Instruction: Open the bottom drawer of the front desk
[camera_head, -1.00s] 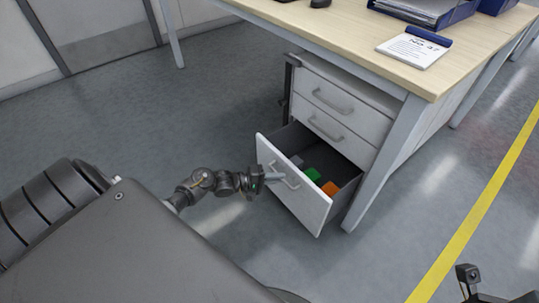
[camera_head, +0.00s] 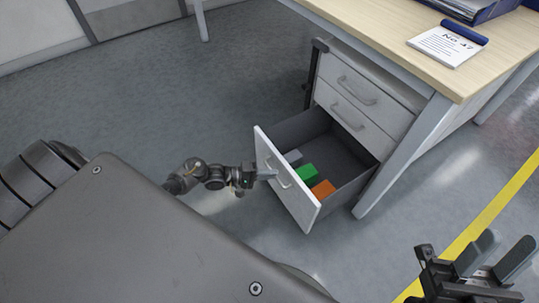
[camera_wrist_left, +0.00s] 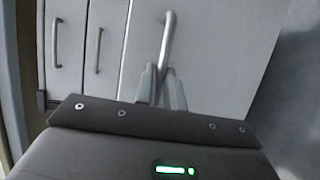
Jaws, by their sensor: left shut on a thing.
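The bottom drawer (camera_head: 300,205) of the desk's pedestal is pulled well out. Inside it lie a grey block (camera_head: 293,157), a green block (camera_head: 307,174) and an orange block (camera_head: 323,189). My left gripper (camera_head: 268,174) is shut on the bottom drawer's handle (camera_head: 281,178). In the left wrist view the fingers (camera_wrist_left: 160,85) close around the lower end of the handle (camera_wrist_left: 168,38). My right gripper (camera_head: 497,257) is at the lower right, away from the desk, with its fingers apart and nothing between them.
The two upper drawers (camera_head: 362,90) are closed. The desk (camera_head: 490,60) carries a notepad (camera_head: 447,46) and a blue binder (camera_head: 470,8). A desk leg (camera_head: 405,150) stands right of the open drawer. The floor left of the drawer is clear.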

